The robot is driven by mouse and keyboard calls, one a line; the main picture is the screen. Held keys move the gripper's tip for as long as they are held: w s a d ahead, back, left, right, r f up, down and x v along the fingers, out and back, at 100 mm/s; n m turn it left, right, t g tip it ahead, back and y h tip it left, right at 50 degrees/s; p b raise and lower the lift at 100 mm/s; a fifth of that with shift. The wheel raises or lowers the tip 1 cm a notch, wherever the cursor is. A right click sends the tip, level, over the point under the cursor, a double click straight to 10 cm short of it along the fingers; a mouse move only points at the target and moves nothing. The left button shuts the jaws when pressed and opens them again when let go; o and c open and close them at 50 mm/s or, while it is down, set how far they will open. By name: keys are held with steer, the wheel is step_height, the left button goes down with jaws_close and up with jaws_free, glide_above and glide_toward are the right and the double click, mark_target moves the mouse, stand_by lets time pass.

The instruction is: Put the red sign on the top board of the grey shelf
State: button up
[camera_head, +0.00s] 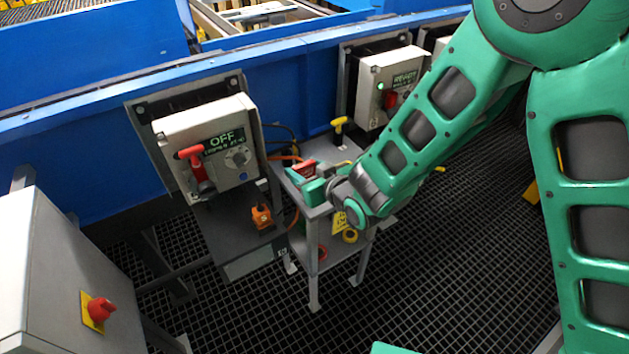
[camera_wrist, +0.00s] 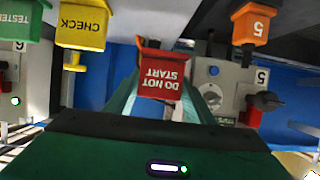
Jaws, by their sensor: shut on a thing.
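The red sign reads "DO NOT START" upside down in the wrist view (camera_wrist: 163,76). My gripper (camera_wrist: 163,100) is shut on it, a finger at each side. In the head view the red sign (camera_head: 303,168) shows at the tip of my gripper (camera_head: 309,178), over the top board of the grey shelf (camera_head: 290,190). I cannot tell whether the sign touches the board. My wrist hides the board's right part.
A box marked OFF (camera_head: 225,140) with a red handle stands left of the shelf. An orange tag (camera_head: 261,216) sits on the dark ledge below it.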

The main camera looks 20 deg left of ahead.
steer(key=shift+w+d+f, duration=0.6)
steer(key=shift+w+d, duration=0.1)
steer(key=shift+d, duration=0.1)
steer(key=shift+f, duration=2)
steer(key=o, duration=1.1)
steer(key=shift+f, duration=0.1)
steer(key=shift+o, duration=0.2)
